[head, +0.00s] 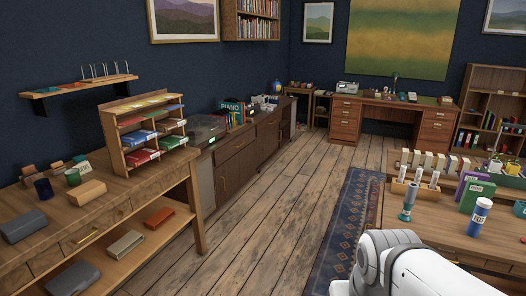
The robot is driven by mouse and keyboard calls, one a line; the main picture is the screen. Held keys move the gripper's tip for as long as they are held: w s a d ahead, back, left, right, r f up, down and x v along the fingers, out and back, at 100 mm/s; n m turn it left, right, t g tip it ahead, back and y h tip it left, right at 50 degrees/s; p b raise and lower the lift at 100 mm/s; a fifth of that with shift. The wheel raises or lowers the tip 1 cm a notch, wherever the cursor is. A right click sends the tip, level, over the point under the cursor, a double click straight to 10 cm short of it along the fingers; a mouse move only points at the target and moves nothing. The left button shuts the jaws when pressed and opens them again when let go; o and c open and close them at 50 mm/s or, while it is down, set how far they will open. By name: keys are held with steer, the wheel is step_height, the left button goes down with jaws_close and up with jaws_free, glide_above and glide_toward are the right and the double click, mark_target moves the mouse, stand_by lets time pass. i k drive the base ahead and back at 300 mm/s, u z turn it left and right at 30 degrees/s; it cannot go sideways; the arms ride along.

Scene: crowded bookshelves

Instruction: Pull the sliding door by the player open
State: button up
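A long dark wooden sideboard (265,137) runs along the left wall in the head view. A record player (205,125) with a clear lid appears to stand on its near end. Below and right of the player is a closed-looking wooden front panel (238,172) with a small upright handle (223,183); I cannot tell whether it slides. The sideboard's nearest front is partly hidden by the wooden workbench. My white arm shows at the lower right, well away from the sideboard. My gripper is outside the picture.
The workbench (130,207) with a card rack stands at the near left, right beside the sideboard's near end. A table (450,238) with bottles and boxes is at the right, beside a blue rug (347,226). The plank floor (265,225) between them is clear.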

mark_target(235, 172)
steer(key=u, duration=0.3)
steer(key=i, duration=4.6)
steer(key=z, duration=0.35)
